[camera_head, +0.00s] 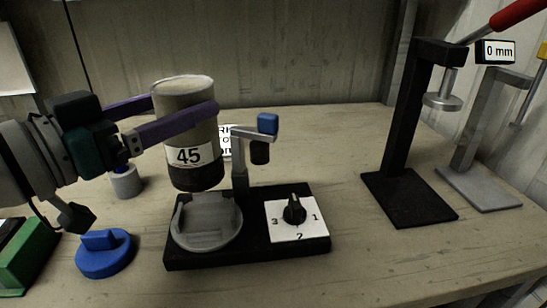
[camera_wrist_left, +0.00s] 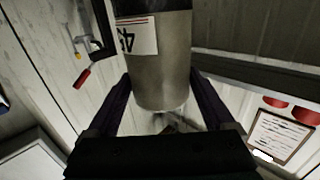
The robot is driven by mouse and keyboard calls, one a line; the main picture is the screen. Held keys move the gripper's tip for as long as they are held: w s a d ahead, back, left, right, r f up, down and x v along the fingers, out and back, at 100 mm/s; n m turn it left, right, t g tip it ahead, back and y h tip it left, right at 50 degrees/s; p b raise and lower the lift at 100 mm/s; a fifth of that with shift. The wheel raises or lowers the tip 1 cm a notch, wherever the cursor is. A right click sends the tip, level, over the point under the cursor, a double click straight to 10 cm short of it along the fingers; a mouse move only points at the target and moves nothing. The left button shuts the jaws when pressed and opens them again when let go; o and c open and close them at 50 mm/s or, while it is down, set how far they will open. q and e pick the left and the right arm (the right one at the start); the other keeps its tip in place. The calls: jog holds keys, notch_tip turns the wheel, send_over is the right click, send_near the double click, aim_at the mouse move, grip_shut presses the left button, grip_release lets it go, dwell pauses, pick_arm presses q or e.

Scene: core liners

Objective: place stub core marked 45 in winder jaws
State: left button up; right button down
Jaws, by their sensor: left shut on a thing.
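The stub core marked 45 (camera_head: 191,128) is a grey-beige cylinder with a white label and a dark lower end. My left gripper (camera_head: 185,122) is shut on it, with purple fingers on either side, and holds it upright. The core also fills the middle of the left wrist view (camera_wrist_left: 160,75). The winder jaws (camera_head: 207,222) are a grey round cup on a black base (camera_head: 250,250). The core's lower end appears just above the cup; the exact gap is hard to tell. My right gripper is not in view.
The winder base carries a dial (camera_head: 294,210) marked 1 to 3 and a post with a blue-topped arm (camera_head: 267,124) right beside the core. A blue knobbed disc (camera_head: 105,252) and green box (camera_head: 25,255) lie left. A black press stand (camera_head: 405,150) and a gauge stand (camera_head: 480,150) stand right.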

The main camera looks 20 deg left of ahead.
aim_at(174, 173)
pick_arm(q)
notch_tip(174, 173, down, 9)
jog(key=b, duration=0.6)
jog(key=shift+r, duration=0.35)
jog(key=shift+f, duration=0.2)
jog(key=o, duration=1)
jog(key=shift+r, duration=0.1)
jog(key=b+v, duration=0.2)
jog(key=v, duration=1)
jog(key=shift+a, duration=0.1)
